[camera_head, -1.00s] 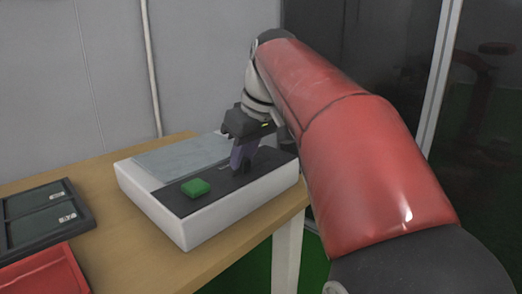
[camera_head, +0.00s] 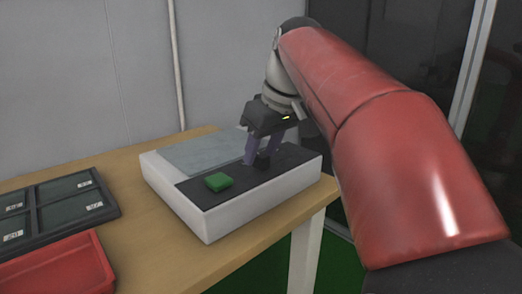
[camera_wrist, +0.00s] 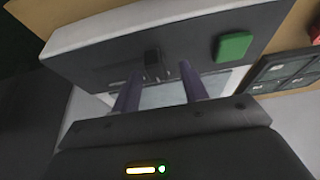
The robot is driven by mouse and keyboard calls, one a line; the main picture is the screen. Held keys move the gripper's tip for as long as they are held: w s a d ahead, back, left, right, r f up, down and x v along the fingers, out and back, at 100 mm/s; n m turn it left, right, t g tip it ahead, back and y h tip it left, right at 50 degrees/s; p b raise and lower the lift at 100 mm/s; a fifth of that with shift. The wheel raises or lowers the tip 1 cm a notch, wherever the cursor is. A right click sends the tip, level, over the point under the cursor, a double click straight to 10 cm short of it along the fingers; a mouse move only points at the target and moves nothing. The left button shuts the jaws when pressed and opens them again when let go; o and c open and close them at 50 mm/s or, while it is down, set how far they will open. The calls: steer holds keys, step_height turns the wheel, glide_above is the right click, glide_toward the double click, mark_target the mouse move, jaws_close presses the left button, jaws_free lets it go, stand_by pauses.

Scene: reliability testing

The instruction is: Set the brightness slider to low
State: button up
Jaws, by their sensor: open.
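A white box with a dark control panel (camera_head: 295,154) stands on the table. The slider's small dark knob (camera_wrist: 152,62) rises from the panel in the wrist view, with a thin slot beside it on the left. In the head view the knob (camera_head: 262,162) is partly hidden by my fingers. My gripper (camera_head: 260,158) is open over the panel, its two purple fingers pointing down. The wrist view shows the fingers (camera_wrist: 157,75) apart, one to each side of the knob; contact cannot be told. A green button (camera_head: 218,182) is on the same panel.
The box has a grey screen (camera_head: 205,150) behind the panel. A dark compartment tray (camera_head: 60,205) and a red bin (camera_head: 55,268) lie to the left on the wooden table (camera_head: 150,232). A grey wall is behind; the table's right edge is close to the box.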

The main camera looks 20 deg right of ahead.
steer(key=a+p+v, duration=0.1)
steer(key=v, duration=0.5)
steer(key=shift+s+d+r, duration=0.2)
steer(key=shift+d+r, duration=0.15)
steer(key=shift+d, duration=0.15)
